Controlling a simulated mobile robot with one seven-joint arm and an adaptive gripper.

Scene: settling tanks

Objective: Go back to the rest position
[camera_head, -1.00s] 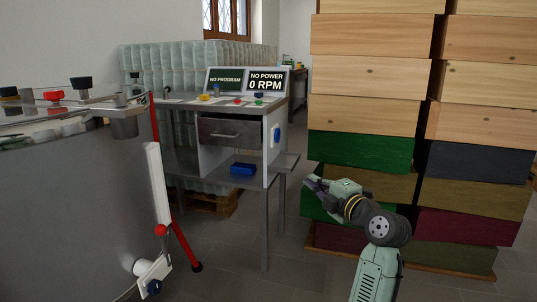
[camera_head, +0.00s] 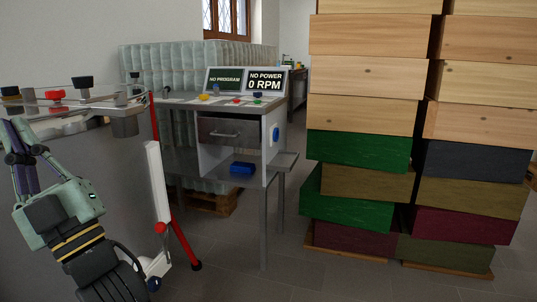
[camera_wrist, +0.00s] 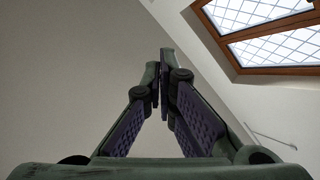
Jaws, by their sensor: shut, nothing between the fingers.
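My gripper (camera_head: 18,140) is at the left of the head view, in front of the large grey metal tank (camera_head: 120,185). Its fingers point up. In the wrist view my gripper (camera_wrist: 160,75) shows its two fingers closed together at the tips with nothing between them. Behind the fingers there is only a pale wall (camera_wrist: 60,60) and a wood-framed skylight (camera_wrist: 265,35).
A metal control table (camera_head: 190,105) with screens reading "NO PROGRAM" and "NO POWER 0 RPM" stands in the middle. Tall stacks of wooden boxes (camera_head: 365,65) fill the right. A red-legged white fitting (camera_head: 158,190) stands by the tank. Floor (camera_head: 225,265) is free in front.

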